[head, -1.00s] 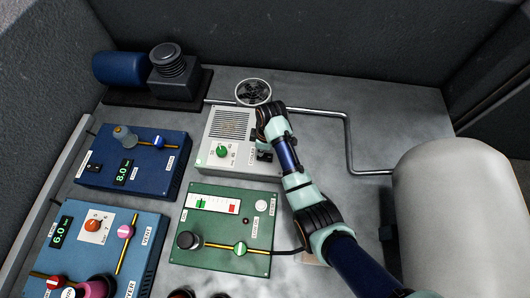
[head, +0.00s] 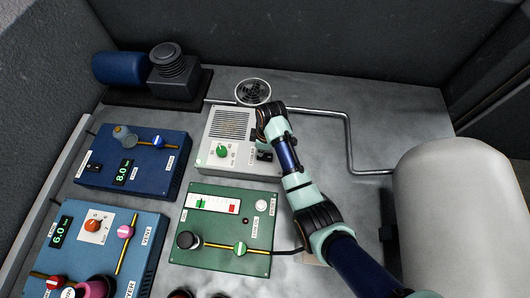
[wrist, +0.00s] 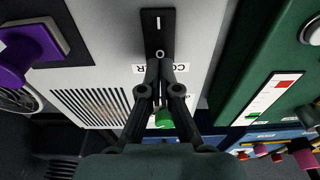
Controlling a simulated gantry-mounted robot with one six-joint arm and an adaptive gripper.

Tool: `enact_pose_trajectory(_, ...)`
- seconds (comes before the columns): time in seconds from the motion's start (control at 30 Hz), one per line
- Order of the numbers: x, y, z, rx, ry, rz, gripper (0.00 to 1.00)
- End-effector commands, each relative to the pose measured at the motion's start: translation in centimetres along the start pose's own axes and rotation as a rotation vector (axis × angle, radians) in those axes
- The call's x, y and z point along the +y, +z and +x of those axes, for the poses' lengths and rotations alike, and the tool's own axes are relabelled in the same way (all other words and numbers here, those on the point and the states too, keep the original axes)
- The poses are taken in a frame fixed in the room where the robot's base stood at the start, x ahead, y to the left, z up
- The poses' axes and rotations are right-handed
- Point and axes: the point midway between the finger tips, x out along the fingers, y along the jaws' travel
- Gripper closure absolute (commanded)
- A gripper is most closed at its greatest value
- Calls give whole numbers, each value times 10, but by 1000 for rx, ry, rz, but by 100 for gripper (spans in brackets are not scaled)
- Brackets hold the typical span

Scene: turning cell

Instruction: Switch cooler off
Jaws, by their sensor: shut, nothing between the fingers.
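The cooler switch is a black rocker with white I and O marks (wrist: 158,32), set on the light grey box (wrist: 105,65). A label below it is partly hidden by my fingers. In the head view the grey box (head: 231,124) stands at the middle back, the black switch (head: 264,156) at its lower right. My gripper (wrist: 159,66) is shut and empty, its fingertips over the O end of the switch; whether they touch it I cannot tell. In the head view my gripper (head: 266,145) is over the box's right side, largely hidden by my wrist.
The grey box also has a green knob (head: 222,152) and a vent grille. A round fan (head: 253,92) is behind it. A green box (head: 225,240) stands in front, blue boxes (head: 133,160) to the left. A pipe (head: 348,140) and a large pale tank (head: 455,215) are to the right.

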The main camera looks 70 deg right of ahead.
Motion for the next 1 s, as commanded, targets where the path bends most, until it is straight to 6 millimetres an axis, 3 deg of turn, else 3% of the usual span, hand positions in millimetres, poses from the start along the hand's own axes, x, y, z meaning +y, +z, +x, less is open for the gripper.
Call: enact_pose_trajectory(1.0,0,2,16,0,0,0,100)
